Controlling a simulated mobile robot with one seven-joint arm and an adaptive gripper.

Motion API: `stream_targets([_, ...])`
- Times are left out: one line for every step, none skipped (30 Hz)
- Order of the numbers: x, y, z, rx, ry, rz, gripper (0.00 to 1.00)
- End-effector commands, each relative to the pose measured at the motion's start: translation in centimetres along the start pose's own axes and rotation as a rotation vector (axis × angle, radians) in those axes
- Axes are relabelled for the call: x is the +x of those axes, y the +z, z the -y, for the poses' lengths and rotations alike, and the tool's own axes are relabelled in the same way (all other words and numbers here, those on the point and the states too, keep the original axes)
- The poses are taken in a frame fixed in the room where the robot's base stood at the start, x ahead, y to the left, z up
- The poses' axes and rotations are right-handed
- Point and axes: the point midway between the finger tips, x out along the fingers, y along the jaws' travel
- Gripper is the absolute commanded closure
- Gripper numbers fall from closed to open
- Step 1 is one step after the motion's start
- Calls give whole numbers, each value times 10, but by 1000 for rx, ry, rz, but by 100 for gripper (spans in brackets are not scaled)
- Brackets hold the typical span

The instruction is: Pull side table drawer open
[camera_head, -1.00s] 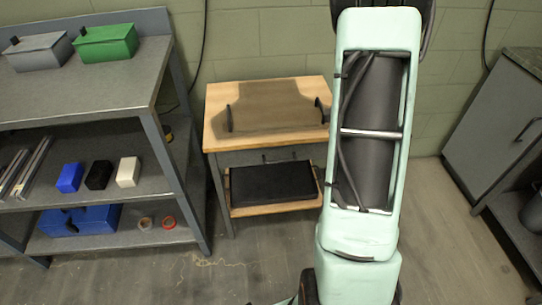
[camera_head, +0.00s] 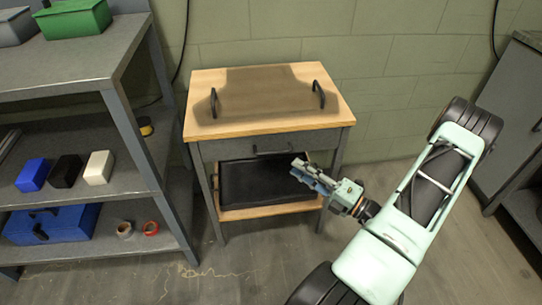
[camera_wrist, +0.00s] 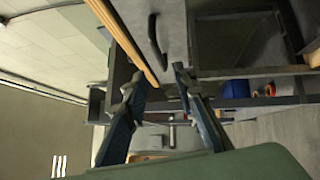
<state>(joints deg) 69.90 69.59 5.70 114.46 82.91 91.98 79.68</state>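The side table (camera_head: 222,124) has a pale wooden top and grey legs, and stands against the green wall. Its grey drawer (camera_head: 222,149) sits right under the top and looks shut. A black bar handle (camera_head: 272,151) is on the drawer front; in the wrist view a dark handle (camera_wrist: 155,40) shows just beyond the fingers. My gripper (camera_head: 297,172) is in front of the table's right part, a little below and right of the handle. In the wrist view my gripper (camera_wrist: 157,80) has its two fingers spread with nothing between them. It is apart from the handle.
Two black upright handles stand on the tabletop. A grey shelf unit (camera_head: 125,120) with boxes and tape rolls is at the left. A grey cabinet (camera_head: 510,110) is at the right. Floor before the table is clear.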

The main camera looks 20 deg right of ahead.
Motion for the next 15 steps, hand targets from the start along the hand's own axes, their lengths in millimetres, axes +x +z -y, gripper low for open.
stream_targets([7, -1, 0, -1, 1, -3, 75])
stream_targets([11, -1, 0, -2, 0, -4, 75])
stream_targets([17, -1, 0, -2, 1, -6, 75])
stream_targets([23, -2, 0, -2, 1, -7, 75])
stream_targets([28, -2, 1, -3, 1, -7, 75])
stream_targets([36, -2, 1, -4, 0, -8, 75])
stream_targets([42, -2, 1, -4, -1, -8, 75])
stream_targets([49, -2, 1, -4, 0, -9, 75])
stream_targets([56, -2, 1, -4, -1, -8, 75])
stream_targets([62, -2, 1, -4, -1, -8, 75])
stream_targets([67, -2, 1, -4, -1, -9, 75])
stream_targets([74, -2, 1, -4, -2, -9, 75])
stream_targets([78, -2, 1, -5, -2, -9, 75])
stream_targets([82, -2, 1, -5, -2, -8, 75])
stream_targets([88, -2, 1, -6, -2, -8, 75])
